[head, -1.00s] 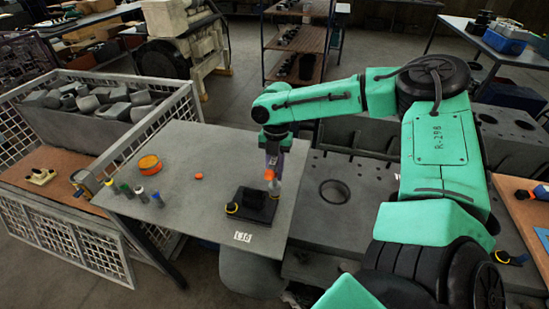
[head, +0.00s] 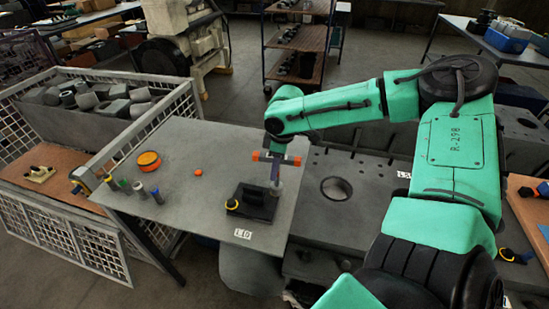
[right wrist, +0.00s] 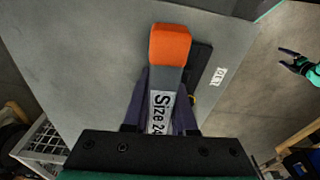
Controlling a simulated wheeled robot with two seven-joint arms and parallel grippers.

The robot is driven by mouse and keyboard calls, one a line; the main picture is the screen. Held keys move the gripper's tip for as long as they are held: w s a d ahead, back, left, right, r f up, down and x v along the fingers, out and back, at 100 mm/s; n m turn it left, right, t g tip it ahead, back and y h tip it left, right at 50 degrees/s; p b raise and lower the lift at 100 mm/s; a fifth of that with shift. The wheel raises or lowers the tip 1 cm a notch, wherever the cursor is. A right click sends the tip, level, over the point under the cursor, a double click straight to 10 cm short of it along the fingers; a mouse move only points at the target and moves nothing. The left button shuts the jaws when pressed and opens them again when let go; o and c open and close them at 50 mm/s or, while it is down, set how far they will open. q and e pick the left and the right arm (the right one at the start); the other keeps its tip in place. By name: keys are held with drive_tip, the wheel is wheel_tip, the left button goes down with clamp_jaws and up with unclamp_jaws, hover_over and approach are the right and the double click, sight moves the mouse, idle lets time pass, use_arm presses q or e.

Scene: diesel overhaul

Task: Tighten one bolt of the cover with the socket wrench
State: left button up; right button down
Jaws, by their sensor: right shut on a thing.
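My right gripper (head: 276,176) is above the right part of the grey table, shut on the socket wrench. The wrench's orange ends (head: 296,160) show on both sides of the gripper. In the right wrist view the socket wrench (right wrist: 170,48) has an orange end and a "Size 24" label, between dark fingers. A dark block with a raised part (head: 258,205), perhaps the cover, sits beside and below the gripper; a yellow-and-black ring is at its left. I cannot make out a bolt or any contact. What looks like my left gripper (right wrist: 288,60) is open at the right wrist view's right edge.
An orange round tin (head: 149,160), a small orange piece (head: 198,173) and several small cylinders (head: 140,190) stand on the table (head: 215,145). A mesh crate (head: 150,125) adjoins its left side. A grey slab with a round hole (head: 337,188) lies to the right.

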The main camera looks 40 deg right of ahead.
drive_tip(key=m, duration=0.4)
drive_tip(key=shift+d+f+b, duration=0.15)
drive_tip(key=shift+b, duration=0.25)
drive_tip(key=m+h+b, duration=0.1)
drive_tip(key=m, duration=0.3)
drive_tip(key=shift+f, duration=0.1)
drive_tip(key=m+b, duration=0.1)
drive_tip(key=m, duration=0.3)
drive_tip(key=shift+w+d+m, duration=0.1)
drive_tip(key=shift+d+m, duration=0.05)
drive_tip(key=shift+m, duration=0.25)
drive_tip(key=shift+m+h+b, duration=0.3)
drive_tip(key=shift+m+b, duration=0.05)
drive_tip(key=shift+m, duration=1.35)
drive_tip(key=shift+r, duration=0.2)
